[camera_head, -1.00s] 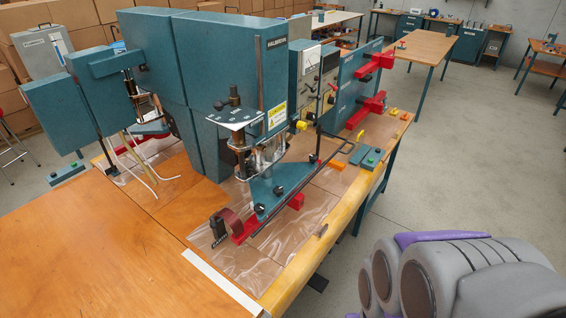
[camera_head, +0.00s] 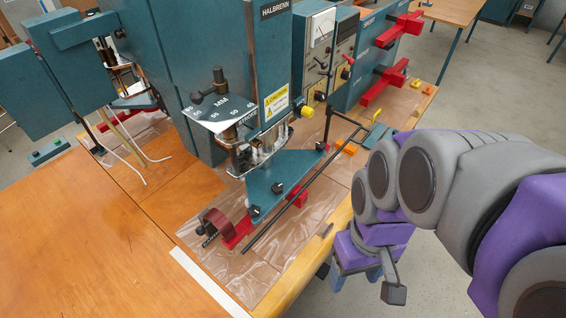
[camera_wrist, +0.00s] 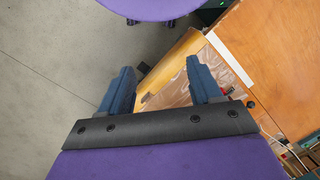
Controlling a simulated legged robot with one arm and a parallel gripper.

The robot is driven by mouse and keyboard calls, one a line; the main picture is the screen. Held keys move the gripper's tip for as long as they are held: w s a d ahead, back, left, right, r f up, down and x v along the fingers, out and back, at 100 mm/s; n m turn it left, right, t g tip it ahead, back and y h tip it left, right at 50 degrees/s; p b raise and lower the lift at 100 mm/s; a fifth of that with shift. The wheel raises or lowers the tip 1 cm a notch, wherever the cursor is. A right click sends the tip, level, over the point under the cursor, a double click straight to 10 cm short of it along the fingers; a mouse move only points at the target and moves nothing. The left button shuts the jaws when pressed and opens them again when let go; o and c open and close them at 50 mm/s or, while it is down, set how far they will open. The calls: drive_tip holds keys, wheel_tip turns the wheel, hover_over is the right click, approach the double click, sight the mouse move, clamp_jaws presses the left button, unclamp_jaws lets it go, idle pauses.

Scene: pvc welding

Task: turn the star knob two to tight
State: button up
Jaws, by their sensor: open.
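The teal welding machine (camera_head: 185,75) stands on the wooden bench. Its triangular teal plate (camera_head: 285,172) carries several small black knobs: one near the front corner (camera_head: 256,210), one mid-edge (camera_head: 278,187) and one near the right corner (camera_head: 322,146). I cannot tell which is star knob two. My gripper (camera_head: 353,283) hangs beyond the bench's right edge, apart from the plate and knobs. In the wrist view its two blue fingers are spread with nothing between them, and my gripper (camera_wrist: 160,82) shows over the floor and bench edge. No knob shows clearly there.
A thin black rod frame (camera_head: 290,205) runs along the plate's right side, between my gripper and the knobs. Red arms (camera_head: 385,85) stick out further back. A yellow knob (camera_head: 307,112) sits on the machine. The left front of the wooden bench (camera_head: 90,240) is clear.

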drive_tip(key=w+a+r+n+y, duration=0.1)
drive_tip(key=w+a+n, duration=0.15)
drive_tip(key=w, duration=0.35)
drive_tip(key=w+a+r+n+y, duration=0.1)
drive_tip(key=w+a+r+n, duration=0.1)
drive_tip(key=w+n, duration=0.25)
drive_tip(key=n+y+b, duration=0.2)
drive_tip(key=n, duration=1)
hover_over(280, 186)
drive_tip(key=w+d, duration=0.3)
drive_tip(key=d, duration=0.4)
wheel_tip(280, 186, down, 8)
drive_tip(key=b+x, duration=0.2)
drive_tip(key=x, duration=1.5)
drive_tip(key=shift+s+a+f, duration=0.15)
drive_tip(key=shift+f, duration=0.05)
drive_tip(key=c, duration=1)
